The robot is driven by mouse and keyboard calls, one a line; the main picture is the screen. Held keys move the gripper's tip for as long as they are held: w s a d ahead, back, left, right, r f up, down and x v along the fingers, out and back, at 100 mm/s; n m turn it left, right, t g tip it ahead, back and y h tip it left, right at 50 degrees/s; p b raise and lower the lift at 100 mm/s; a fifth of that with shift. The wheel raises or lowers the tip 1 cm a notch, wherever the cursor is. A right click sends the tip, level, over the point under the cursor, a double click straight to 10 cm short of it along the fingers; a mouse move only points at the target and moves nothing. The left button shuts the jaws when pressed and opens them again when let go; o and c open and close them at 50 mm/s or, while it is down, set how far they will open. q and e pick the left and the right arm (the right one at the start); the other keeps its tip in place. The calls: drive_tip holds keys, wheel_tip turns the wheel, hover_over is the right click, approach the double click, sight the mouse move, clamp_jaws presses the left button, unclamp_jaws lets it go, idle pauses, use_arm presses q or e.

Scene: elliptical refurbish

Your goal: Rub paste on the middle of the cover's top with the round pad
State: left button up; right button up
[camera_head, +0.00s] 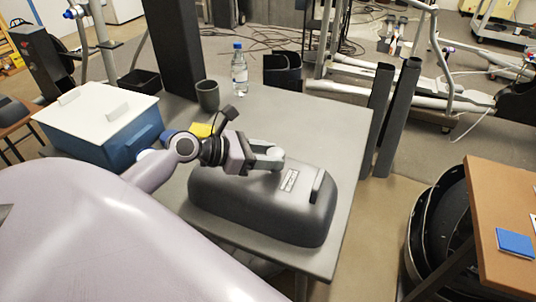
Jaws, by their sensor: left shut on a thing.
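The cover (262,208) is a dark grey, rounded shell lying on the grey table, with a raised handle and a pale label on the right part of its top. My left gripper (262,157) reaches in from the left over the far left part of the cover's top. It is shut on the round pad (268,153), which looks pale grey and sits close to the cover's top. I cannot tell whether the pad touches the cover. I cannot make out any paste; the gripper and pad hide part of the top. My right gripper is not in view.
Dark posts (391,117) stand past the right edge. The table's far right is clear.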

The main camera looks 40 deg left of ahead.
use_arm(q)
drive_tip(key=shift+f, duration=1.1)
drive_tip(key=shift+a, duration=0.1)
